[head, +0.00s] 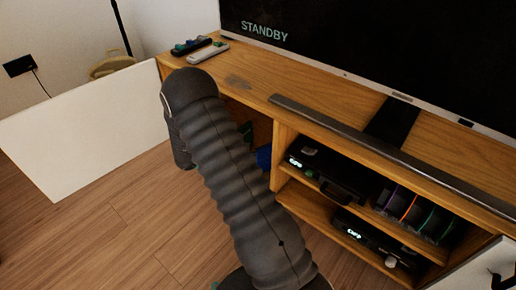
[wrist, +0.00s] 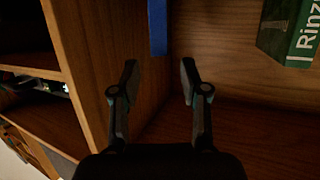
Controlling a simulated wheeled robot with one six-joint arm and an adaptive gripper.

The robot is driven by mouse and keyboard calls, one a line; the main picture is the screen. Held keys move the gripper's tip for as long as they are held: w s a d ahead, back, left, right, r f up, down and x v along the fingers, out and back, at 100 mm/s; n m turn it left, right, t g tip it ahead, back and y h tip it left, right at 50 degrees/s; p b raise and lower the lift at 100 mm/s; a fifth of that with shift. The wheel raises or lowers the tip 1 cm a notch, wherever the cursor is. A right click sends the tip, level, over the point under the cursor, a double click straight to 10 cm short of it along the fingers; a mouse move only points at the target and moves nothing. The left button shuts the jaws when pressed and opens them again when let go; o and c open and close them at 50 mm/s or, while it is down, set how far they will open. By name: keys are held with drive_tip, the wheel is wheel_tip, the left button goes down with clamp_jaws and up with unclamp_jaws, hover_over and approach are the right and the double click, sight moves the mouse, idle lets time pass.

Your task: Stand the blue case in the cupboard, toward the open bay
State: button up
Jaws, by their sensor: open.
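The blue case (wrist: 158,28) shows in the wrist view as a narrow upright strip at the top, next to the wooden divider; its upper end is cut off by the frame. In the head view a blue patch of it (head: 263,157) shows inside the cupboard (head: 285,160), beside the divider and partly behind my arm. My gripper (wrist: 159,75) is open inside the cupboard compartment. Its two fingers point toward the case, which lies beyond the gap between them; nothing is held. In the head view my arm hides the gripper.
A green box (wrist: 288,38) with white lettering is at the right of the compartment. The divider (wrist: 100,50) is close on the left. A white door (head: 85,130) stands open. Devices (head: 325,165) and upright discs (head: 410,212) fill the neighbouring bay. Remotes (head: 207,52) lie on top.

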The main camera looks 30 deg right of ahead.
drive_tip(key=w+a+r+n+t+y, duration=0.25)
drive_tip(key=w+r+t, duration=0.2)
drive_tip(key=r, duration=0.25)
drive_tip(key=w+a+r+n+t+y, duration=0.1)
drive_tip(key=w+a+r+t+y, duration=0.1)
drive_tip(key=w+a+r+t, duration=0.25)
drive_tip(key=s+a+r+n+t+y, duration=0.2)
drive_tip(key=a+r+n+t+y, duration=0.4)
drive_tip(key=r, duration=1)
drive_tip(key=s+a+r+n+g+y, duration=0.25)
drive_tip(key=s+a, duration=0.25)
drive_tip(key=s, duration=0.3)
drive_tip(key=s+a+r+n+g+y, duration=0.2)
drive_tip(key=s+a+n+y, duration=0.2)
drive_tip(key=s, duration=0.4)
drive_tip(key=s+d+f+n+g+h, duration=0.1)
drive_tip(key=s+d+g, duration=0.1)
drive_tip(key=s, duration=0.8)
drive_tip(key=s+d+f+n+g+h, duration=0.1)
drive_tip(key=s+d+f+g, duration=0.1)
drive_tip(key=s, duration=0.7)
drive_tip(key=shift+s+f+n, duration=0.2)
drive_tip(key=shift+s+n, duration=0.1)
drive_tip(key=shift+s, duration=0.05)
